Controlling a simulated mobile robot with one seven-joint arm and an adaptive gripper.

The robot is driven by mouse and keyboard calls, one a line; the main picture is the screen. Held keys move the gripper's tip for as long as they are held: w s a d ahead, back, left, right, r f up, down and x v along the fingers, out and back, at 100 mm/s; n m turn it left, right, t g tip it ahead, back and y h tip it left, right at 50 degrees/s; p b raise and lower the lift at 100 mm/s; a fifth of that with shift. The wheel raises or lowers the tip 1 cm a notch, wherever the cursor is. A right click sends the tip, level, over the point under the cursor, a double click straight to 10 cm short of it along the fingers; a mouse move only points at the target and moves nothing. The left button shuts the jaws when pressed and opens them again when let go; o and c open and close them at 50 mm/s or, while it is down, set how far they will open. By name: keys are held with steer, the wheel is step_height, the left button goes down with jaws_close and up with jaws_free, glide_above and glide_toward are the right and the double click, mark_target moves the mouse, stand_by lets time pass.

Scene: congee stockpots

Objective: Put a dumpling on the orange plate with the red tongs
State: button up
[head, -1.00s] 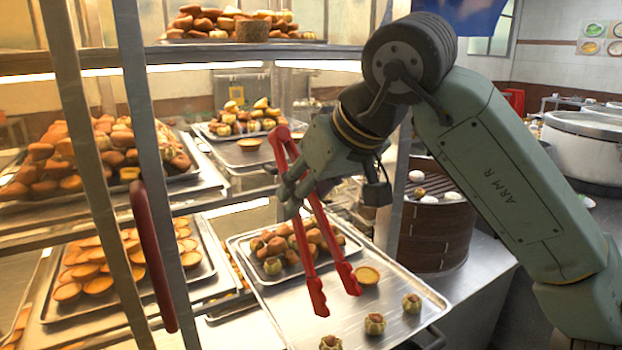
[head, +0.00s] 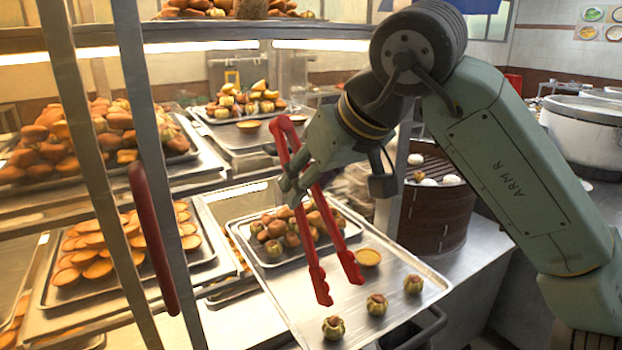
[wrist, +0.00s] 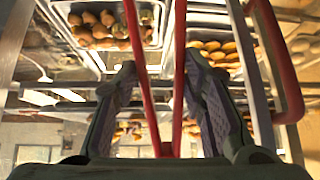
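My gripper (head: 291,188) is shut on the red tongs (head: 316,225), with its fingers on both sides of the tongs' upper part. In the wrist view the tongs' two red arms (wrist: 178,75) run between my gripper's fingers (wrist: 160,100). The tongs hang tilted with their tips apart and empty, over the metal tray. Three small greenish dumplings with reddish tops, left (head: 333,327), middle (head: 376,304) and right (head: 413,284), sit in a row near the tray's front edge, apart from the tips. I cannot make out an orange plate.
The metal tray (head: 428,291) also bears a round orange tart (head: 368,257) and a smaller tray of dumplings (head: 268,262). Glass-case posts and a red handle (head: 152,240) stand at left. A bamboo steamer (head: 435,212) stands at right.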

step_height(320, 180, down, 9)
steer(key=b, duration=0.6)
steer(key=shift+r, duration=0.15)
steer(key=shift+c, duration=0.2)
jaws_close()
step_height(320, 180, up, 12)
steer(key=p, duration=0.7)
steer(key=shift+p, duration=0.35)
